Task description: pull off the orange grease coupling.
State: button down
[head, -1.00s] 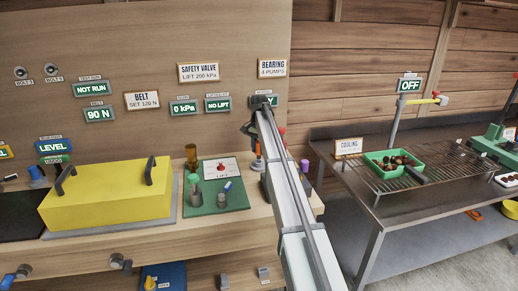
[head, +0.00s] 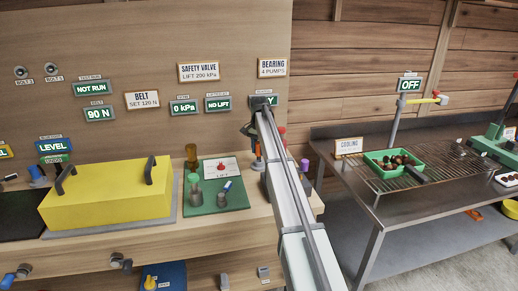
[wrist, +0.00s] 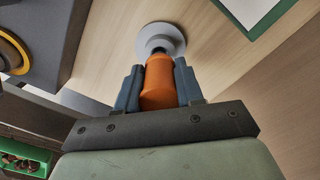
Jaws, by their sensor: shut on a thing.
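The orange grease coupling (wrist: 158,82) shows in the wrist view between the two dark blue-grey fingers of my gripper (wrist: 158,88). My gripper is shut on it, with a finger on each side. The coupling's far end meets a round pale grey disc (wrist: 160,38) on the wooden surface; I cannot tell whether it is still seated there. In the head view a small orange part of the coupling (head: 258,152) shows beside my arm, below the BEARING sign (head: 272,68). My arm hides most of that spot.
A red-topped part and a purple-topped part (head: 304,166) stand just right of my arm. A green board (head: 236,199) with small cylinders and a yellow box (head: 105,195) lie to the left. A metal table (head: 385,215) with a rack is at the right.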

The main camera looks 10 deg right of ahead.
aim_at(259, 155)
jog(key=shift+f, duration=1.65)
jog(key=c, duration=0.6)
grip_release()
jog(key=shift+c, duration=0.2)
